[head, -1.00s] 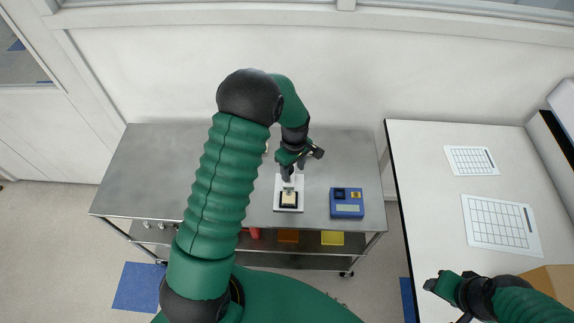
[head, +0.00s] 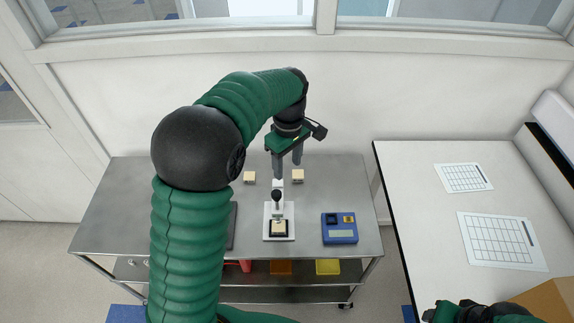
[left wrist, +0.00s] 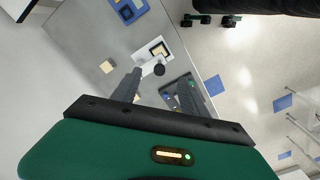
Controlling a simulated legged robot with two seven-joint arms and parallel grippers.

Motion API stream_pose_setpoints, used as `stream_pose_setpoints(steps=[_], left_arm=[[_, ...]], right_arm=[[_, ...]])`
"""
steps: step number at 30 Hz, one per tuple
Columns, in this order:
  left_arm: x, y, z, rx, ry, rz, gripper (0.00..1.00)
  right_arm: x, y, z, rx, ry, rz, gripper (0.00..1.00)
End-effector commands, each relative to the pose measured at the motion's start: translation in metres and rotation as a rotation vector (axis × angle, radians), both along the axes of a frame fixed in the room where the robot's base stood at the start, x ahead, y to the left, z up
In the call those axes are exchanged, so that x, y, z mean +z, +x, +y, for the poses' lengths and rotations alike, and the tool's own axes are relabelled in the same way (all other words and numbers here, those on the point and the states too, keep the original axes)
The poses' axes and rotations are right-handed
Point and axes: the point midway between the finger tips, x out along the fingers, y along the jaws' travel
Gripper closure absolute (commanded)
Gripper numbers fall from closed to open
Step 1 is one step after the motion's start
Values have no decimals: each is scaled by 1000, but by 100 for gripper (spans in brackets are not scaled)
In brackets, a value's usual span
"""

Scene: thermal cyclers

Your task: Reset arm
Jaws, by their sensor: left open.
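My left arm comes in from the left in the head view and reaches over the metal cart (head: 120,215). My left gripper (head: 287,170) points down above the cart, open and empty. It is above and behind a white device with a black knob (head: 279,222). In the left wrist view the gripper's two fingers (left wrist: 158,88) are spread apart, with the white device (left wrist: 152,57) beyond them. My right gripper (head: 450,310) is only partly in view at the bottom right edge; its fingers cannot be made out.
A blue device (head: 339,229) stands right of the white device. Two small beige blocks, one on the left (head: 249,177) and one on the right (head: 298,176), sit behind it. Coloured bins (head: 281,267) are on the lower shelf. A white table (head: 420,200) with printed sheets stands right.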

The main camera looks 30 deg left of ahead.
Motion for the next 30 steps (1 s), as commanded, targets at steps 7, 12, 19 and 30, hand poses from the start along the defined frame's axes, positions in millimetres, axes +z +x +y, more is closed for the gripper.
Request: stream_pose_setpoints(steps=[7, 12, 19, 30], left_arm=[[9, -1, 7, 5, -4, 1, 48], [10, -2, 4, 4, -2, 0, 48], [-11, -8, -9, -67, 3, -7, 48], [-217, -128, -77, -1144, 107, -156, 48]], right_arm=[[-2, 0, 0, 1, 0, 0, 48], [-2, 0, 0, 1, 0, 0, 48], [-17, 0, 0, 1, 0, -1, 48], [-147, 0, 2, 0, 0, 1, 48]])
